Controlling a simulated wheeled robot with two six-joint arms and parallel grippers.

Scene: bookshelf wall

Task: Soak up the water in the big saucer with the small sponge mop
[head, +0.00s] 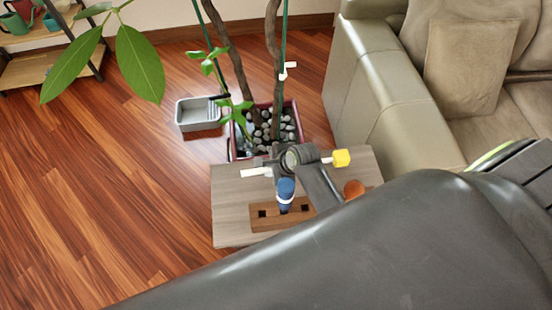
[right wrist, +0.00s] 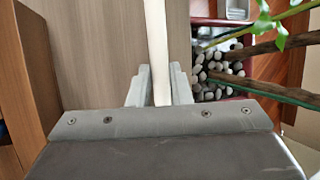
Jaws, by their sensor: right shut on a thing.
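The small sponge mop has a yellow sponge head (head: 342,158) and a pale handle (head: 257,172). My right gripper (head: 297,160) is shut on its handle above the small table, with the sponge pointing right. The pale handle also shows between the fingers in the right wrist view (right wrist: 157,45). A dark red square planter (head: 291,108) with pebbles stands beyond the table; its rim also shows in the right wrist view (right wrist: 216,22). I cannot tell whether a separate big saucer lies under it, and no water is discernible. My left gripper is out of view.
A wooden rack (head: 262,222) on the small table (head: 228,215) holds a blue-handled tool (head: 286,193). An orange round thing (head: 354,189) is nearby. A grey tub (head: 199,114) stands left of the planter. A sofa (head: 375,85) is at right; thin trunks rise from the planter.

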